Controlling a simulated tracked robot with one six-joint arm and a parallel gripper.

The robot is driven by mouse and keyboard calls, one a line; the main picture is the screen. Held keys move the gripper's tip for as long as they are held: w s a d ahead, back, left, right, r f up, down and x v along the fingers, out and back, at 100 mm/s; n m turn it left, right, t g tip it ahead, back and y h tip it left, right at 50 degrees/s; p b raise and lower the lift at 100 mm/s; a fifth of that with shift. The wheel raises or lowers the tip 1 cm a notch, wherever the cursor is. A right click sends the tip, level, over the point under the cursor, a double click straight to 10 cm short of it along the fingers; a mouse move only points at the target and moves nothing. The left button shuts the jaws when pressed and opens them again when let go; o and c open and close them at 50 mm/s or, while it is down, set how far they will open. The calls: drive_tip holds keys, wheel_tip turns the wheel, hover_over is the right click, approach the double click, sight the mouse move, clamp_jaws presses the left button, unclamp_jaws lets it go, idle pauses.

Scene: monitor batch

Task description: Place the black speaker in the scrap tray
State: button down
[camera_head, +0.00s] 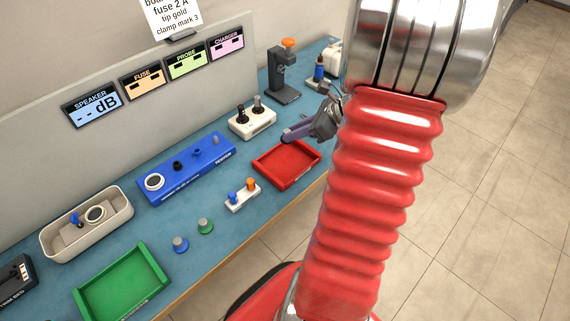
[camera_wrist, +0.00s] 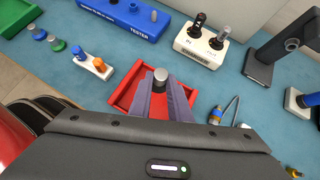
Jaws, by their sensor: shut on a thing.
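My gripper (camera_head: 290,134) is over the red tray (camera_head: 271,167), which I take to be the scrap tray. In the wrist view the gripper (camera_wrist: 159,84) is shut on a small cylinder with a dark side and a pale grey round top, taken to be the black speaker (camera_wrist: 160,75). The fingers hide most of its body. The red tray's rim (camera_wrist: 119,95) shows around the fingers, and its floor looks empty where visible. I cannot tell how high the held piece is above the floor. It is not clearly visible in the head view.
A green tray (camera_head: 122,285) is far left. A dark stand (camera_head: 283,80) stands behind.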

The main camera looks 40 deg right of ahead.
drive_tip(key=shift+f, duration=3.1)
drive_tip(key=shift+f, duration=0.15)
drive_tip(key=shift+f, duration=1.75)
drive_tip(key=shift+f, duration=0.1)
drive_tip(key=c, duration=1.6)
unclamp_jaws()
drive_tip(key=shift+c, duration=0.2)
drive_tip(key=v, duration=1.2)
